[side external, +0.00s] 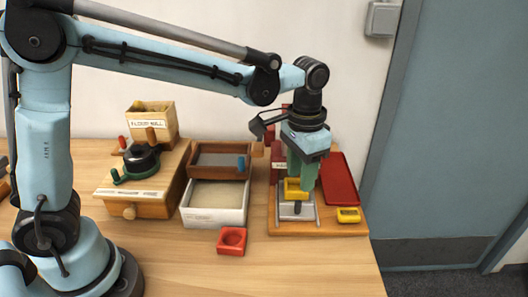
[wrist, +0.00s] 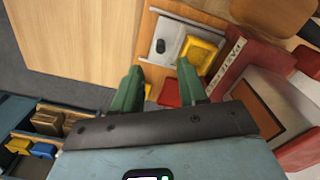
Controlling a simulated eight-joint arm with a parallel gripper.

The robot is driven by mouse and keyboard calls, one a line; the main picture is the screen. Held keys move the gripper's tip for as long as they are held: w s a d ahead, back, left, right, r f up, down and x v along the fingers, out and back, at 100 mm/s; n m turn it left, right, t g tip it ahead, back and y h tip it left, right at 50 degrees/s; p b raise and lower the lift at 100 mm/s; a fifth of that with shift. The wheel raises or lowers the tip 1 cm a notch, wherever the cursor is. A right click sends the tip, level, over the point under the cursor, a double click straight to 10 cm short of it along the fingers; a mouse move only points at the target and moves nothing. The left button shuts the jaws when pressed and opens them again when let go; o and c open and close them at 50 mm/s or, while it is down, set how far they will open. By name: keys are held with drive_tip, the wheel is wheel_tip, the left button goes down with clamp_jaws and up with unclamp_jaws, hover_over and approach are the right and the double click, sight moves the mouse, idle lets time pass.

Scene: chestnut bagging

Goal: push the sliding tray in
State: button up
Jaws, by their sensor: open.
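The sliding tray (side external: 297,211) looks to be the pale grey metal piece with a dark knob on the right-hand wooden board. It also shows at the top of the wrist view (wrist: 165,32), with its dark knob upward. A yellow piece (side external: 293,187) is at its back end; it shows beside the tray in the wrist view (wrist: 197,55). My gripper (side external: 303,182) has green fingers, pointed down near the yellow piece and behind the knob. The fingers stand apart with nothing between them in the wrist view (wrist: 160,88). Whether they touch anything is unclear.
A labelled red box (wrist: 245,55) stands behind the tray. A red panel (side external: 339,180) and a small yellow piece (side external: 349,215) are to its right. A white bin (side external: 215,216), brown tray (side external: 219,148) and red block (side external: 232,241) are to the left. The front table is clear.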

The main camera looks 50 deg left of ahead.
sight(298, 201)
drive_tip(key=shift+r, duration=2.1)
wheel_tip(298, 201, down, 12)
drive_tip(key=n, duration=1)
drive_tip(key=shift+f+n, duration=0.1)
drive_tip(key=shift+n, duration=0.3)
clamp_jaws()
